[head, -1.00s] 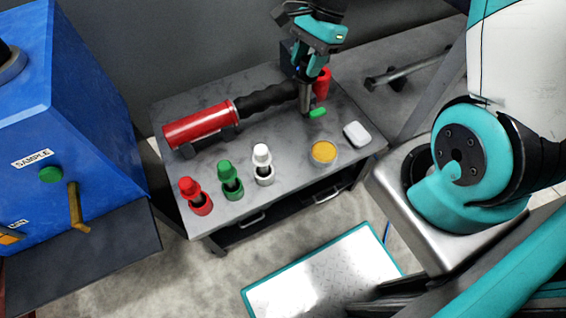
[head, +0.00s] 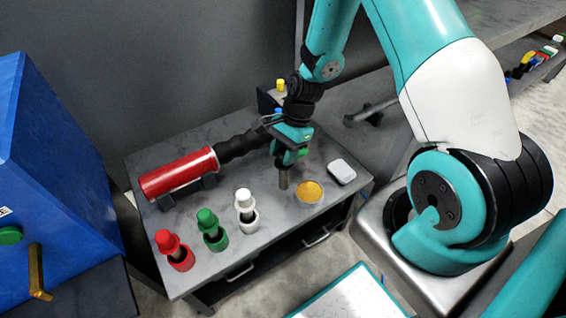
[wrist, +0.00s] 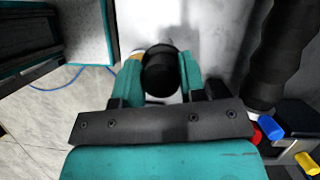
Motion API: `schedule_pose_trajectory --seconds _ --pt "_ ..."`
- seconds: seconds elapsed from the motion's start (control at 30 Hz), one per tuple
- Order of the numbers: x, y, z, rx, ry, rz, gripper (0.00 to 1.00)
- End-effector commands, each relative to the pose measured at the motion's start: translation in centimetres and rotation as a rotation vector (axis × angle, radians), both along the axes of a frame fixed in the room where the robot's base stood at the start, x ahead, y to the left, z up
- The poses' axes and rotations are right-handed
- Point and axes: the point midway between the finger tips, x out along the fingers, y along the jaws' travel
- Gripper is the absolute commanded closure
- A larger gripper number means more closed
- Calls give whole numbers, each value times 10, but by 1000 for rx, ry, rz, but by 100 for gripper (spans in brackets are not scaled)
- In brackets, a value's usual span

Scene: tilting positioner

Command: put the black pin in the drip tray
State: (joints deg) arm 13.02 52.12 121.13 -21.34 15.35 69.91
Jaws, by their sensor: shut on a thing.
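My gripper (head: 287,158) is shut on the black pin, which hangs upright over the rear right of the grey table, left of a yellow-filled dish. The pin's lower shank (head: 283,178) looks grey in the head view. In the wrist view its round black end (wrist: 160,72) sits between the teal fingers. It is too close to the tabletop in the picture to tell the gap. A dark flat tray (head: 88,292), which looks like the drip tray, juts out below the valve handle of the blue cabinet at lower left. Its left part is cut off.
The yellow dish (head: 309,192) and a white block (head: 342,171) are at right. A gap separates table and cabinet.

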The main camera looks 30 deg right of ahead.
Motion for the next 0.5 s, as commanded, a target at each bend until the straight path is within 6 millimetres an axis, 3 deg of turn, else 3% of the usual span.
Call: schedule_pose_trajectory --seconds 0.2,0.5 --pt "-1 0 -33 1 3 0 100" --pt "0 0 -36 0 0 0 100"
